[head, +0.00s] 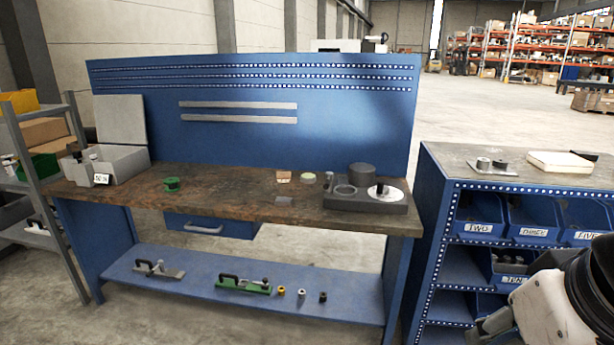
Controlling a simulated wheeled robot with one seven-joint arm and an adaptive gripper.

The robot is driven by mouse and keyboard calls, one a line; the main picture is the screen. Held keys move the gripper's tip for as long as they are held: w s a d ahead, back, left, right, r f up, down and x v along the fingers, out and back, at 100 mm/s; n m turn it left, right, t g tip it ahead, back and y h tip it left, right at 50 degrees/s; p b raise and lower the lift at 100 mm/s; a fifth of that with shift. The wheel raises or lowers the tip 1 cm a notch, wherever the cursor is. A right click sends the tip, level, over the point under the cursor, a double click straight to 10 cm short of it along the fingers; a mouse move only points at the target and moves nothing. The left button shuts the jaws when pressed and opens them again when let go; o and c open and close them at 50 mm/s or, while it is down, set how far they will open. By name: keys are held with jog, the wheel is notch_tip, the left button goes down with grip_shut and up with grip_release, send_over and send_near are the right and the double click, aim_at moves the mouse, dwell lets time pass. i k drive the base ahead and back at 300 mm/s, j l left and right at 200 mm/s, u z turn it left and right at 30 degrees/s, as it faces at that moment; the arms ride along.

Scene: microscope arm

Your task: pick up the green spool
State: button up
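The green spool (172,185) stands on the brown worktop of the blue workbench, left of the middle, with clear worktop around it. My arm shows at the lower right edge, white and black, in front of the right-hand cabinet. A grey part at its end looks like my gripper (490,326), cut by the lower edge of the picture. It is far from the spool, and its fingers do not show clearly enough to tell open from shut.
On the worktop (235,196) are a grey bin (113,163) at left, small blocks near the middle and a dark fixture (366,203) at right. The lower shelf (200,287) holds a green clamp (243,285) and small parts. A blue cabinet (432,220) stands at right.

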aim_at(171, 187)
jog(key=i+j+u, duration=0.1)
jog(key=i+u, duration=0.3)
jog(key=i+l+u, duration=0.1)
jog(key=i+u, duration=0.3)
jog(key=i+l+u, duration=0.2)
jog(key=i+u, duration=0.15)
jog(key=i, duration=0.2)
jog(key=i+l, duration=0.2)
jog(key=i, duration=0.2)
jog(key=i+j, duration=0.1)
jog(key=i, duration=0.3)
jog(key=i+j, duration=0.1)
jog(key=i, duration=0.3)
jog(key=i+j+z, duration=0.1)
jog(key=i, duration=0.3)
jog(key=i+j, duration=0.2)
jog(key=j, duration=0.15)
jog(key=i+j+z, duration=0.1)
jog(key=j, duration=0.25)
jog(key=i, duration=0.1)
